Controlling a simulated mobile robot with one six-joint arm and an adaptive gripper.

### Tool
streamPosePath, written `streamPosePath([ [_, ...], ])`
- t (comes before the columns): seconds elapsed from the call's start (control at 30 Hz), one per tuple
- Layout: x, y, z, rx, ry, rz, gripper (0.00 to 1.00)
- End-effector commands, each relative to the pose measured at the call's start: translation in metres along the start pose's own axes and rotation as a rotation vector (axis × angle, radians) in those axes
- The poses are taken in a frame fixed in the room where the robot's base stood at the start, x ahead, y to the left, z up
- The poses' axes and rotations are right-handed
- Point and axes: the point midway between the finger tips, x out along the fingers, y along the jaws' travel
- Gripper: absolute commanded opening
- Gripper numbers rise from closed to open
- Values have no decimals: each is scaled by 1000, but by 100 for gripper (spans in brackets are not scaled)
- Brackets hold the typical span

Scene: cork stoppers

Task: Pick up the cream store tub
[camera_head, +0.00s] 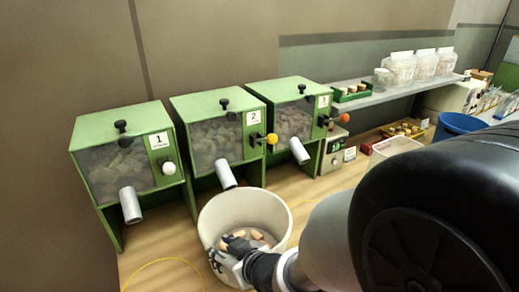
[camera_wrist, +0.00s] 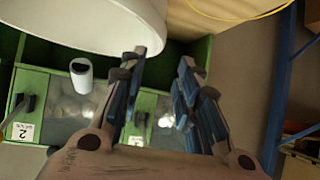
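The cream tub (camera_head: 284,210) stands below the dispensers on the wooden bench, upright and open at the top, with several cork stoppers (camera_head: 250,236) inside. My gripper (camera_head: 222,252) is at its near side and covers part of its near wall. In the wrist view the tub (camera_wrist: 85,18) fills the top left. My gripper (camera_wrist: 163,60) is open there, with a clear gap between its fingers. One fingertip overlaps the tub's edge in the picture. I cannot tell whether it touches the tub.
Three green dispensers, numbered 1 (camera_head: 107,150), 2 (camera_head: 212,128) and 3 (camera_head: 290,108), stand behind the tub with white spouts above the bench. A blue bin (camera_head: 458,124) and a pale tray (camera_head: 394,147) stand to the right. A yellow cord (camera_head: 165,262) lies at left.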

Motion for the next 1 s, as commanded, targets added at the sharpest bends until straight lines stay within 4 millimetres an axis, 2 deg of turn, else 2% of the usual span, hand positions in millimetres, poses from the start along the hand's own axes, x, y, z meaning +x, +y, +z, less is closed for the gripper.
streamPosePath([
  [0.03,-1,1,-1,0,-8,7,30],
  [0.33,42,1,2,-4,-1,5,30],
  [0.57,58,2,3,-3,-1,5,30],
  [0.8,93,6,6,-3,-1,5,30],
  [1.0,103,6,4,-3,0,5,30],
])
